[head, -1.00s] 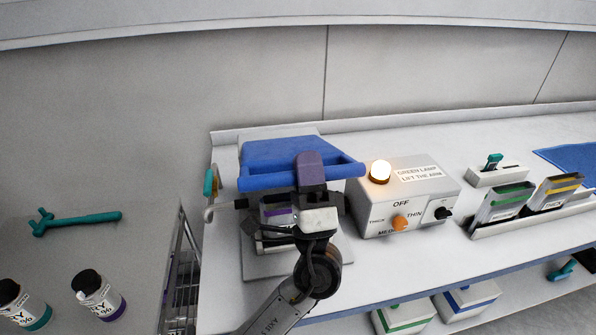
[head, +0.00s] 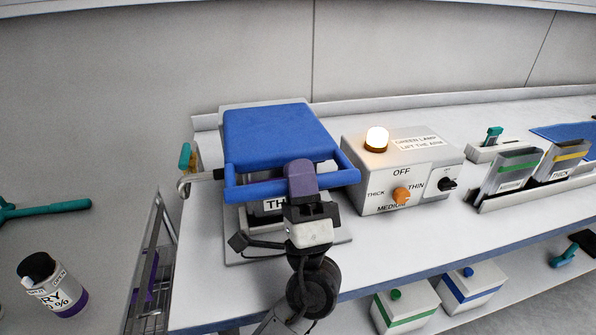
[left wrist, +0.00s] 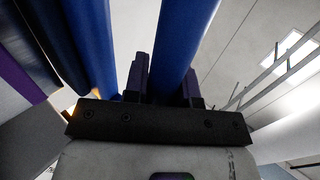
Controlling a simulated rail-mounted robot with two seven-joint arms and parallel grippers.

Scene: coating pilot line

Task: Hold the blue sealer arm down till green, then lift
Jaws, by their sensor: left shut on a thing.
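The blue sealer arm (head: 275,138) lies over the sealer's pale base (head: 338,234) on the bench, its broad top facing up. My left gripper (head: 301,181) is shut on its front bar, near the middle; the left wrist view shows the blue bar (left wrist: 184,45) between the fingers. A label starting "TH" (head: 273,205) shows under the bar, partly hidden by my gripper. I cannot tell whether the arm is pressed fully onto the base. The lamp (head: 377,138) on the control box (head: 378,175) glows warm white, not green. My right gripper is not in view.
The box has an orange dial (head: 401,195) and a black switch (head: 446,184). Pouches in a rack (head: 520,191) stand to the right. A wire rack (head: 152,265), a bottle (head: 52,287) and a teal tool (head: 45,208) are left. White boxes (head: 405,306) sit on the lower shelf.

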